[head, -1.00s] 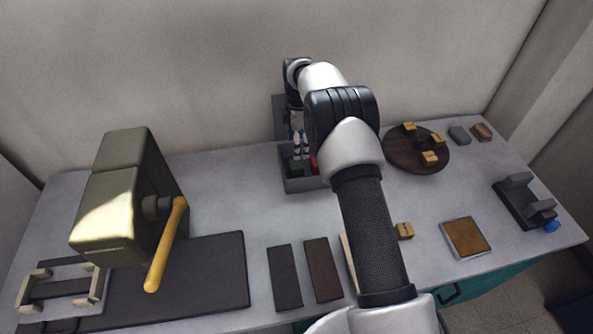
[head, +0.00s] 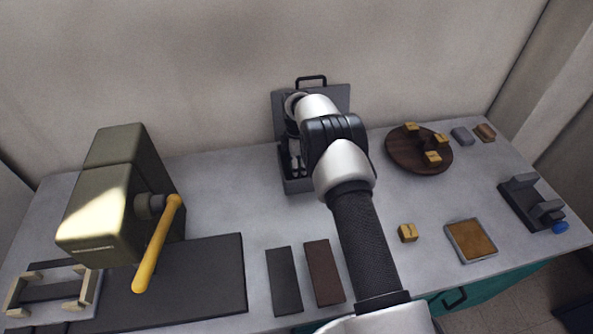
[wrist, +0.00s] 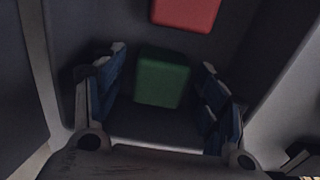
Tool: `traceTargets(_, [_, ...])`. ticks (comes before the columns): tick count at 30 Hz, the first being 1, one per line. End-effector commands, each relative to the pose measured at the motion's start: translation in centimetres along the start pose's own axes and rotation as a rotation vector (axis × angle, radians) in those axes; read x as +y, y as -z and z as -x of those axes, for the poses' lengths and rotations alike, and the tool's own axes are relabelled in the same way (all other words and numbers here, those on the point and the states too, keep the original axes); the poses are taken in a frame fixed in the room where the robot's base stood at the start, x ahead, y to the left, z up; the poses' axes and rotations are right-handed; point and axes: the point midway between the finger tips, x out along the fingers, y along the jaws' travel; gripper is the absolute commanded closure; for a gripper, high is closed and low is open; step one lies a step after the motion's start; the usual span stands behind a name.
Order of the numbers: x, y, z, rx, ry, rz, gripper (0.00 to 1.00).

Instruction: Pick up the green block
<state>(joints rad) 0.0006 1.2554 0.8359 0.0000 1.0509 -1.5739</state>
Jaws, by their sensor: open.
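The green block (wrist: 162,80) shows in the wrist view, lying inside a dark grey box (head: 297,186) with a raised lid. My gripper (wrist: 163,88) is open, with one blue-padded finger on each side of the green block. I cannot tell whether either finger touches it. A red block (wrist: 186,13) lies in the same box, beyond the green one. In the head view my gripper (head: 294,166) reaches down into the box, and my arm and the box wall hide both blocks.
The box walls stand close around my gripper. A round brown board (head: 405,162) with yellow blocks is to the right. An olive machine with a yellow handle (head: 158,245) is to the left. Dark flat slabs (head: 283,281) lie in front.

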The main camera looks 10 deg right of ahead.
Motion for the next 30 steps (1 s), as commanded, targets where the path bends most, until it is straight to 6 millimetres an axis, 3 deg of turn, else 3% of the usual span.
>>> traceTargets(4, [0.03, -0.01, 0.13, 0.0, -0.001, 0.0, 0.38])
traceTargets(24, [0.02, -0.01, 0.13, 0.0, -0.001, 0.0, 0.83])
traceTargets(30, [0.03, -0.01, 0.16, 0.0, -0.001, 0.0, 0.84])
